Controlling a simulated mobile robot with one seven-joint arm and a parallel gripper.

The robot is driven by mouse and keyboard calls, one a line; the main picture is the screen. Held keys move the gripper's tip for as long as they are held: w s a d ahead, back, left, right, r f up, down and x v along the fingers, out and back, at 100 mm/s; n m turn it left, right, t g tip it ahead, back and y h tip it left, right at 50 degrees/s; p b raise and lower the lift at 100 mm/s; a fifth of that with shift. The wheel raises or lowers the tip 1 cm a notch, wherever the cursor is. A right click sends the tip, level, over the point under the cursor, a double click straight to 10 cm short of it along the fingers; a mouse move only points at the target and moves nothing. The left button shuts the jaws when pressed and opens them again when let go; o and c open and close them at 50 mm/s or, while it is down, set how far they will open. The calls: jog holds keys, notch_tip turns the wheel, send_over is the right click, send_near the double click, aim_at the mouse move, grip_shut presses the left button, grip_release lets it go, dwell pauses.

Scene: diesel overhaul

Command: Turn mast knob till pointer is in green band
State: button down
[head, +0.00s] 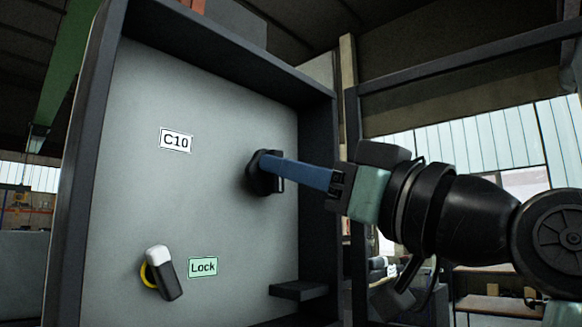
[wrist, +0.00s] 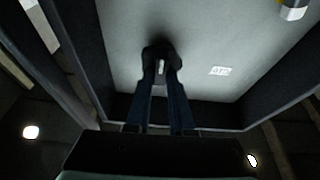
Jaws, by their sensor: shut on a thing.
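A black knob (head: 260,183) sits on the grey panel (head: 225,110), right of the C10 label. In the wrist view the knob (wrist: 160,51) lies between my fingertips, with a pale strip showing at its middle. My gripper (head: 272,170) reaches in from the right with its long blue fingers and is shut on the knob. It also shows in the wrist view (wrist: 161,76), one finger on each side of the knob. I see no pointer scale or green band in either view. The fingers hide part of the knob.
A C10 label (head: 176,140) is on the panel. Lower left is a black-and-white handle (head: 166,274) with a yellow ring, beside a green Lock label (head: 202,267). A dark frame (head: 318,170) rims the panel, and a small dark ledge (head: 298,290) juts out at lower right.

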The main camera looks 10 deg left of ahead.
jog(key=shift+m+t+h+p, duration=0.35)
jog(key=shift+m+t+h, duration=0.3)
jog(key=shift+m, duration=1.05)
jog(key=shift+m+t+h+p, duration=0.3)
jog(key=shift+m+t+h, duration=0.3)
jog(key=shift+m, duration=1.1)
jog(key=shift+r, duration=0.1)
jog(key=shift+m+t+h+p, duration=0.3)
jog(key=shift+m+h+p, duration=0.45)
jog(key=shift+m, duration=0.8)
jog(key=shift+m+t+h+p, duration=0.25)
jog(key=shift+m+h+p, duration=0.45)
jog(key=shift+m, duration=0.85)
